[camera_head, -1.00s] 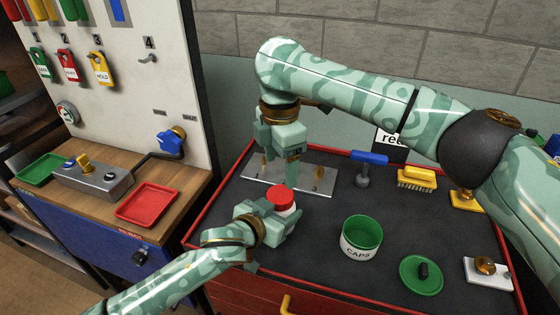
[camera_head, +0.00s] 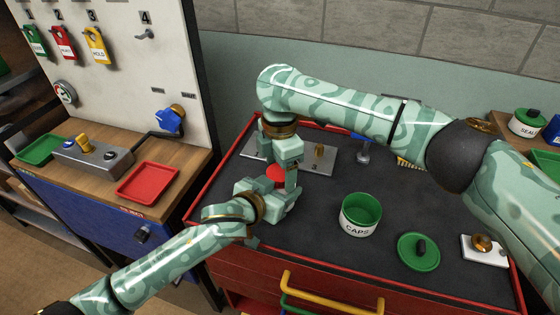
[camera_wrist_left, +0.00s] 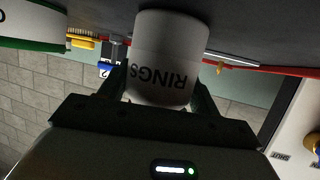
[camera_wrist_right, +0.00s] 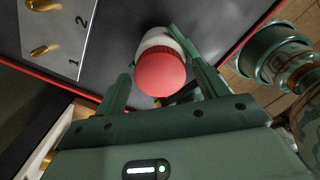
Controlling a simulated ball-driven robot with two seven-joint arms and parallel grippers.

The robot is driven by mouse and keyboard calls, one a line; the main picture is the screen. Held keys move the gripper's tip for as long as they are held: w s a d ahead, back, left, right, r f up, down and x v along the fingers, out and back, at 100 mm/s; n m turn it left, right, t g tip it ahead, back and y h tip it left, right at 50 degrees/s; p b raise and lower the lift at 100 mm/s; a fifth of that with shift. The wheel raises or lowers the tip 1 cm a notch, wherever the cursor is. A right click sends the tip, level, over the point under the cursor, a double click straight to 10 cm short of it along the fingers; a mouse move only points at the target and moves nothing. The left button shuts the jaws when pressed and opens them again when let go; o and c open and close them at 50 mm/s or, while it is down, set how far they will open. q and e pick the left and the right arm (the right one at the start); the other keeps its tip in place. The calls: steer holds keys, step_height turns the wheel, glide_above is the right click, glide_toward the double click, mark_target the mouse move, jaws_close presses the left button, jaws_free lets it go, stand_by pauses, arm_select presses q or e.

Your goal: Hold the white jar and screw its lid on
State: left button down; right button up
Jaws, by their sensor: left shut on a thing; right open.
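The white jar (camera_wrist_left: 165,60), labelled RINGS, shows upside down in the left wrist view, between my left gripper's fingers. My left gripper (camera_head: 280,197) is shut on it over the dark bench top. A red lid (camera_wrist_right: 160,76) sits on top of the jar, which shows white behind it in the right wrist view; I cannot tell how tightly it is screwed. My right gripper (camera_head: 284,176) points down at the lid, open, with its fingers on either side of it. In the head view the lid (camera_head: 276,174) is partly covered and the jar is mostly hidden by my grippers.
A green CAPS tub (camera_head: 360,216) and a green lid with a black knob (camera_head: 418,251) stand to the right. A numbered metal plate (camera_head: 318,160) lies behind the grippers. A white block with a brass knob (camera_head: 484,250) is at far right. A red rim edges the bench.

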steer(key=c, duration=1)
steer(key=shift+m, duration=0.9)
steer(key=o, duration=1.2)
steer(key=shift+c, duration=0.2)
steer(key=shift+r, duration=0.1)
arm_select(q)
steer(key=shift+c, duration=1.3)
jaws_free()
arm_select(e)
step_height(320, 180, up, 12)
arm_select(q)
steer(key=shift+s+r, duration=0.1)
